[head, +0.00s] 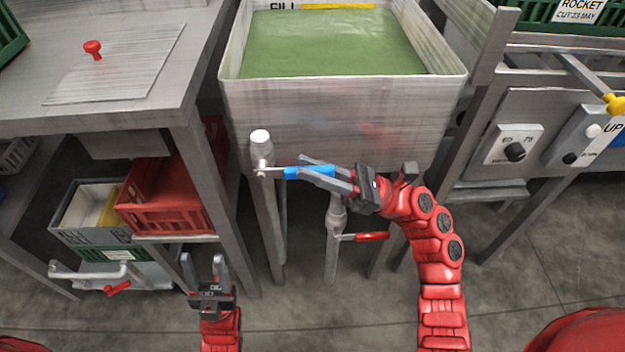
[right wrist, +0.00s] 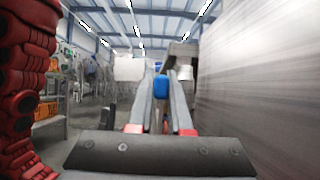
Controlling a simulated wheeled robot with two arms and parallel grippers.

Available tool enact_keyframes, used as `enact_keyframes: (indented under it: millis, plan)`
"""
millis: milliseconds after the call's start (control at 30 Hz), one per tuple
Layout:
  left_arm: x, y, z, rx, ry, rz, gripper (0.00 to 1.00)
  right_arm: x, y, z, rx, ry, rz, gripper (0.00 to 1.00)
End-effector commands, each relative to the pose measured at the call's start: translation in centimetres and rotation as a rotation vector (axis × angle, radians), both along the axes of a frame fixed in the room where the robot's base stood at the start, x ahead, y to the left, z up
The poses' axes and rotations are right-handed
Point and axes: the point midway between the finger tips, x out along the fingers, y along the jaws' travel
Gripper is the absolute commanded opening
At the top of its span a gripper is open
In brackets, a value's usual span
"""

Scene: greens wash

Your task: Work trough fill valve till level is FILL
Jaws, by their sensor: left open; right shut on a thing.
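The steel trough (head: 340,115) holds green water, and a FILL label with a yellow stripe shows on its far inner wall. The fill valve (head: 262,160) stands on a pipe at the trough's front left. Its blue lever (head: 308,172) points to the right. My right gripper (head: 325,175) is shut on the blue lever; the lever also shows between the fingers in the right wrist view (right wrist: 161,87). My left gripper (head: 205,272) is open and empty, low at the left, apart from the valve.
A second pipe with a red lever (head: 368,237) stands below my right gripper. A red crate (head: 165,195) sits on a shelf at the left. A control panel (head: 515,145) is at the right. Open floor lies in front.

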Motion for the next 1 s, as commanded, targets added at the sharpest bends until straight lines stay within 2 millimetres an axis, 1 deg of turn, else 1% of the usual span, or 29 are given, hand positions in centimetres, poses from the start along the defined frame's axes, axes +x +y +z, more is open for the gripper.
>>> enact_keyframes:
  millis: [33, 100, 567, 600, 733, 767, 1000]
  plan:
    - [-0.07, 0.01, -0.64, 0.005, -0.004, 0.001, 0.5, -0.02, 0.02, -0.52, 0.009, -0.001, 0.001, 0.0]
    - [-0.14, 0.01, -0.8, 0.01, -0.008, 0.001, 0.5, -0.03, 0.02, -0.5, 0.019, -0.001, 0.001, 0.0]
    - [-0.23, 0.01, -0.83, 0.016, -0.014, 0.001, 0.5, -0.03, 0.05, -0.37, 0.029, 0.0, 0.001, 0.0]
    - [-0.24, 0.01, -0.84, 0.016, -0.014, 0.001, 0.5, -0.03, 0.05, -0.38, 0.029, 0.001, 0.001, 0.23]
    - [-0.24, 0.0, -0.83, 0.016, -0.014, 0.001, 0.5, -0.03, 0.04, -0.36, 0.03, 0.0, 0.0, 0.46]
    - [-0.24, 0.01, -0.83, 0.016, -0.014, 0.001, 0.5, -0.03, 0.05, -0.35, 0.03, 0.0, 0.0, 0.47]
    - [-0.23, 0.01, -0.82, 0.016, -0.014, 0.001, 0.5, -0.01, 0.02, -0.32, 0.03, 0.0, 0.0, 0.47]
